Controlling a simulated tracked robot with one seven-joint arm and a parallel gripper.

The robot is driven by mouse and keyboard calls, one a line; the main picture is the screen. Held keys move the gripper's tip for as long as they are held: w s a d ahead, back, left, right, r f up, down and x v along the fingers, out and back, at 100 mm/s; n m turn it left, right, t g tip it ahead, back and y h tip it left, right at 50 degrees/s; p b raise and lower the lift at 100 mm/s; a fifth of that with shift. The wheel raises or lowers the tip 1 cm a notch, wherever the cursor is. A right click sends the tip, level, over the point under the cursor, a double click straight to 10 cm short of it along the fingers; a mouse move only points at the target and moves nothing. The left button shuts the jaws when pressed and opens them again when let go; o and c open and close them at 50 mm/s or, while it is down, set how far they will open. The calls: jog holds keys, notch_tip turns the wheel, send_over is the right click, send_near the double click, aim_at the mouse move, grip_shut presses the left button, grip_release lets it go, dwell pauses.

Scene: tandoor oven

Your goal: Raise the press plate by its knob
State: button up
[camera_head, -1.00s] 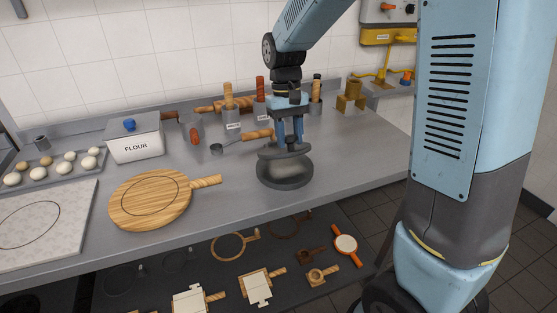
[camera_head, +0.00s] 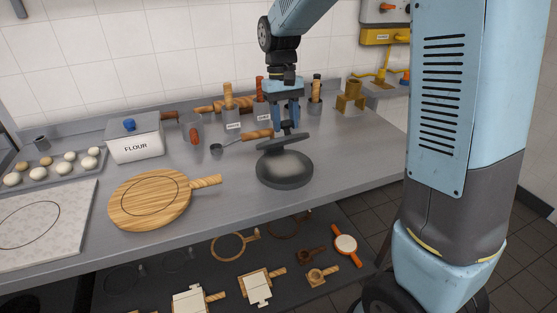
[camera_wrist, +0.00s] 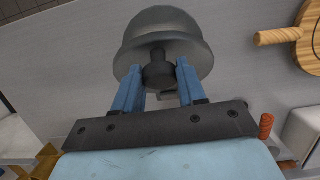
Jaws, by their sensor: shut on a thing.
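The press plate (camera_head: 283,144) is a dark grey disc above the round dark press base (camera_head: 285,172) on the counter. The plate is tilted, its right side higher than its left. The left side is close to the base; I cannot tell whether they touch. My gripper (camera_head: 287,121) points down from above and is shut on the plate's knob (camera_head: 287,129). In the wrist view the dark knob (camera_wrist: 158,74) sits between the two blue fingers, with the plate (camera_wrist: 190,60) beyond it. The plate hides part of the base.
A ladle with a wooden handle (camera_head: 257,135) lies just left of the press. A round wooden board (camera_head: 150,215), a flour box (camera_head: 134,145) and utensil cups (camera_head: 233,118) stand farther left and behind. The counter right of the press is clear.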

jog(key=shift+w+r, duration=0.15)
jog(key=shift+w, duration=0.05)
jog(key=shift+w+a+r, duration=0.2)
jog(key=shift+w+r, duration=0.1)
jog(key=shift+w, duration=0.2)
jog(key=shift+w+a+r, duration=0.15)
jog(key=shift+w+r, duration=0.15)
jog(key=shift+w, duration=0.2)
jog(key=shift+w+r, duration=0.1)
jog(key=shift+w, duration=0.05)
jog(key=shift+w+a+r, duration=0.15)
jog(key=shift+w+r, duration=0.05)
jog(key=shift+w, duration=0.25)
jog(key=shift+w+a+r, duration=0.15)
jog(key=shift+w+r, duration=0.05)
jog(key=shift+w, duration=0.35)
jog(key=shift+w+a+r, duration=0.15)
jog(key=shift+w, duration=0.4)
jog(key=shift+w+a+r, duration=0.15)
jog(key=shift+w, duration=0.5)
